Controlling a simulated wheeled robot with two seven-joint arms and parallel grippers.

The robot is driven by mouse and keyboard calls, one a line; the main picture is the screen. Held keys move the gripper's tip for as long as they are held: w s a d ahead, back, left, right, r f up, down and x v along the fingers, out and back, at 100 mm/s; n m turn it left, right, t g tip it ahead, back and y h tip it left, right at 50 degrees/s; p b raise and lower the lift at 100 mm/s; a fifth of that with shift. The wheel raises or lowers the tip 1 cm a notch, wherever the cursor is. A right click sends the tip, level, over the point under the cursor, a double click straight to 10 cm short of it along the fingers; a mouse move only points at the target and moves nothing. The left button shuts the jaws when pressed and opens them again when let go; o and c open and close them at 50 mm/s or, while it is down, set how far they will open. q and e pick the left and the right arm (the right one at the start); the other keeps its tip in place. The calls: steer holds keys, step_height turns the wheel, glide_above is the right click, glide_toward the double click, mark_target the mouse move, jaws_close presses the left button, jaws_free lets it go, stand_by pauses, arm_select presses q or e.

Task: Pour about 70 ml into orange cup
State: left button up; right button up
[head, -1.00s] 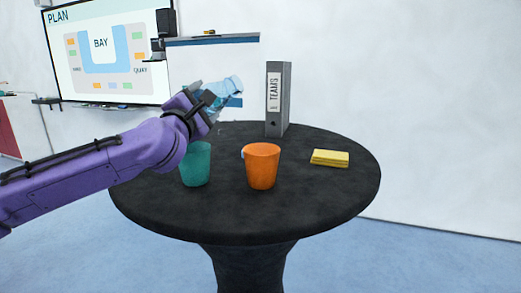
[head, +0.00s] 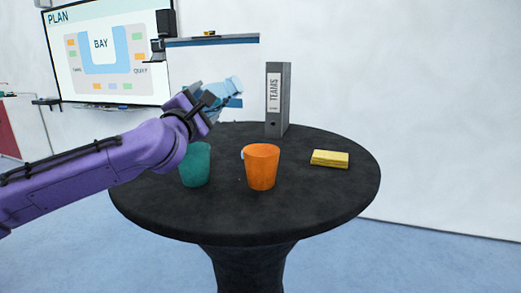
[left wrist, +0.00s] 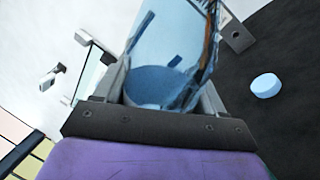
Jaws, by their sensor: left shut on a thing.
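The orange cup (head: 261,168) stands upright near the middle of the round black table. My left gripper (head: 208,103) is shut on a clear bluish bottle (head: 226,90), above and left of the orange cup. The bottle is tilted, its top end toward the upper right. In the left wrist view the bottle (left wrist: 165,60) sits between the fingers with bluish liquid inside. I cannot make out a stream into the cup. A teal cup (head: 196,168) stands left of the orange cup, partly behind my arm. My right gripper is not in view.
A light blue cap (left wrist: 265,85) lies on the table (head: 310,200). A grey binder (head: 278,100) stands at the back. A yellow sponge-like block (head: 329,158) lies at the right. The table's front is clear. A whiteboard and screen (head: 105,50) are behind.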

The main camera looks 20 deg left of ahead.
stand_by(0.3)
arm_select(q)
steer(key=d+n, duration=0.1)
steer(key=n, duration=0.2)
steer(key=r+n+g+y+b, duration=0.1)
steer(key=n, duration=0.2)
steer(key=d+r+n+y+b, duration=0.1)
steer(key=n, duration=0.2)
steer(key=shift+d+g, duration=0.35)
steer(key=shift+g, duration=0.05)
steer(key=n+g+b, duration=0.1)
steer(key=n, duration=0.3)
steer(key=shift+w+f+n, duration=0.1)
steer(key=shift+n, duration=0.2)
steer(key=shift+d+n, duration=0.15)
steer(key=shift+n, duration=0.15)
stand_by(0.9)
